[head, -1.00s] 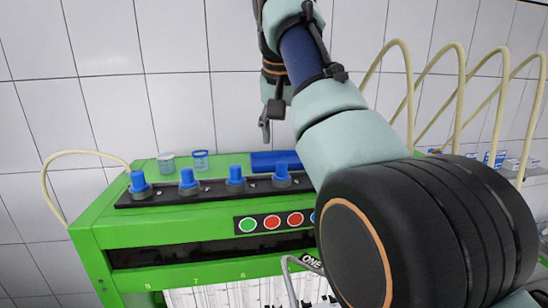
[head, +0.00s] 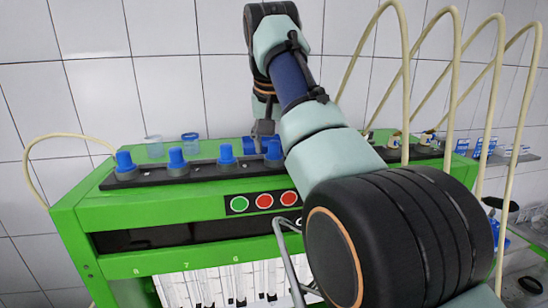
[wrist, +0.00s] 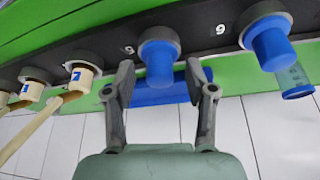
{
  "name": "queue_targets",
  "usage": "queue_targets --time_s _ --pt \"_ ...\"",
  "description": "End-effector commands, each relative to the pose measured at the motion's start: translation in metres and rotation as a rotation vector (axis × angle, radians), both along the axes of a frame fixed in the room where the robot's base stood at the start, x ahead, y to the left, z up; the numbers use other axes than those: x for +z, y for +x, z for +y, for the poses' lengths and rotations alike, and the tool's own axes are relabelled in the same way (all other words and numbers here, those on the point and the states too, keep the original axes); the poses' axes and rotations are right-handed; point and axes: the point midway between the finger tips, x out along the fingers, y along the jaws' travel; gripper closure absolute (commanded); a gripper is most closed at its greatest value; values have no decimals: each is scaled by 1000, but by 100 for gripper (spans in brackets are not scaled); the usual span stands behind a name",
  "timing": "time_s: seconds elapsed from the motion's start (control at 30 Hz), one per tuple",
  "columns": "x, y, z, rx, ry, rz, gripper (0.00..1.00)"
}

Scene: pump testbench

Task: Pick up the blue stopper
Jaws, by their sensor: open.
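Several blue stoppers stand upright in a row on the black rail of the green bench. The rightmost one (head: 274,151) in the head view is partly covered by my arm. In the wrist view, a blue stopper (wrist: 159,62) with a grey collar sits between my fingertips. My gripper (wrist: 159,74) is open, with one finger on each side of that stopper and no clear contact. In the head view my gripper (head: 265,135) is down at the right end of the stopper row. Another blue stopper (wrist: 270,48) is to the right in the wrist view.
A flat blue object (wrist: 160,92) lies behind the rail. A clear cup with a blue rim (head: 190,143) stands on the bench top. Cream hoses (wrist: 40,125) on fittings are left in the wrist view. Coloured buttons (head: 264,201) are on the front.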

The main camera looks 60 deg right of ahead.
Motion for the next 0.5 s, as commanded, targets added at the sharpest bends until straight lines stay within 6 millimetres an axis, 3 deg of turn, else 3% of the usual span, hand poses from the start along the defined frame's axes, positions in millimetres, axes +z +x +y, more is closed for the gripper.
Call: queue_targets --time_s 0.03,0.37,0.5 --pt "1 0 0 0 0 0 45" --pt "1 0 0 0 1 0 98" --pt "1 0 0 0 0 0 98"
